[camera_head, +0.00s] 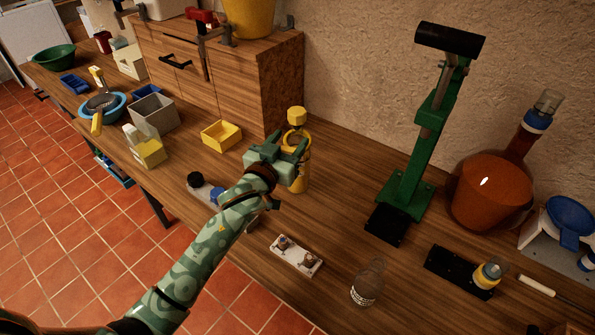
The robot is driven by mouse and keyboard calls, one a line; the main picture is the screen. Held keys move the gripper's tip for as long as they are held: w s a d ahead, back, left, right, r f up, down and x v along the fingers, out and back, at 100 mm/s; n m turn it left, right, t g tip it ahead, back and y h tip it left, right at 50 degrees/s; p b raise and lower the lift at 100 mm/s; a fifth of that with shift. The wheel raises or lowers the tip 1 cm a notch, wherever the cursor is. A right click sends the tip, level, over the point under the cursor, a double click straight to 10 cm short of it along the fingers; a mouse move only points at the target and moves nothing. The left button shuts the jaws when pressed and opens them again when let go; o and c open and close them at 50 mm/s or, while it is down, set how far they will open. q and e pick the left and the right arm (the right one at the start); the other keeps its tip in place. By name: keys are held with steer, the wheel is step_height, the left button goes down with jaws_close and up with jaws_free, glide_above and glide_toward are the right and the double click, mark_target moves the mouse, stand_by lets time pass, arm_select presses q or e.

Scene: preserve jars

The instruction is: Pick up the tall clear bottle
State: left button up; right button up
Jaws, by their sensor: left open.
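A clear bottle (368,284) with a printed label and narrow neck stands upright on the wooden bench, at the lower middle right. My left gripper (287,152) is open, well up and left of the clear bottle and apart from it. Its fingers are at a yellow bottle (298,119) with a yellow cap, and partly hide it. I cannot tell whether they touch it. My right gripper is not in view.
A green press (415,165), an amber flask (489,192) and a black stand (455,270) are to the right. A yellow bin (221,135) is behind left. A wooden cabinet (283,85) stands at the back.

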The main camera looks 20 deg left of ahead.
mark_target(295, 134)
arm_select(q)
steer(key=w, duration=0.3)
steer(key=shift+d+f, duration=0.1)
steer(key=shift+d, duration=0.1)
steer(key=shift+s, duration=0.1)
jaws_close()
stand_by(1.0)
